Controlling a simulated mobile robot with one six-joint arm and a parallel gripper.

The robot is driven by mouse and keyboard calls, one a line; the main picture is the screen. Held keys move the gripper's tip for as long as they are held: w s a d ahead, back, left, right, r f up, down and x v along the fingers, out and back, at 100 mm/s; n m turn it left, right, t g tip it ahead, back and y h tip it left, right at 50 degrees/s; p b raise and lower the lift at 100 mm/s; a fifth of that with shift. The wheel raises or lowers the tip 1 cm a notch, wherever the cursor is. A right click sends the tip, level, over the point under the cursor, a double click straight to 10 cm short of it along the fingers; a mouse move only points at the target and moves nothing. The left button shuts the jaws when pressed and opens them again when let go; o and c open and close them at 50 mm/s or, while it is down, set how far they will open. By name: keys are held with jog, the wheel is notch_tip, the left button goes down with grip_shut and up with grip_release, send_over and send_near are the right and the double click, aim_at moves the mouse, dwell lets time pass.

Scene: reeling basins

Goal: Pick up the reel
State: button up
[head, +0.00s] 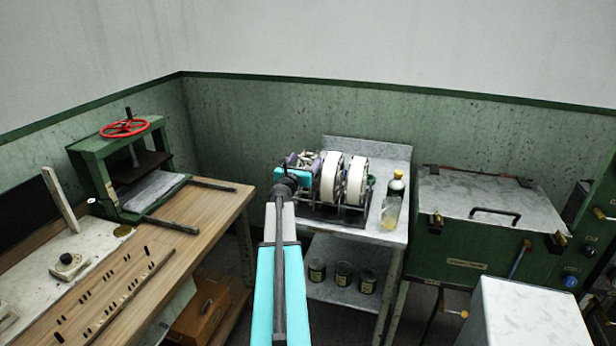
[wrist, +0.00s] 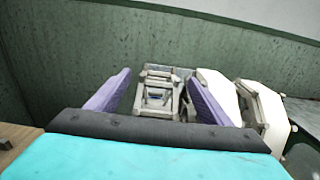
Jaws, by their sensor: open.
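Several reels stand in a row in a dark rack (head: 340,217) on a metal table. A bare, grey open-framed reel (wrist: 158,95) is at the left end; in the head view it is mostly hidden behind my gripper (head: 303,161). Two white-wound reels (head: 331,179) stand to its right, and part of them shows in the wrist view (wrist: 226,95). My gripper is open, its purple fingers on either side of the bare reel in the wrist view (wrist: 157,76). I cannot tell whether the fingers touch it.
A bottle (head: 392,200) stands right of the rack on the metal table (head: 386,233). Several cans (head: 343,272) sit on its lower shelf. A wooden bench (head: 205,215) with a green press (head: 92,170) is at left, a green lidded box (head: 465,250) at right. The wall is close behind.

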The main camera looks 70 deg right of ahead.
aim_at(309, 152)
jog(key=shift+d, duration=0.1)
jog(key=shift+w+d+p, duration=0.15)
jog(key=shift+d+p, duration=0.65)
jog(key=shift+d, duration=1.85)
jog(key=c, duration=1.2)
jog(key=shift+r, duration=0.2)
jog(key=shift+r, duration=4.85)
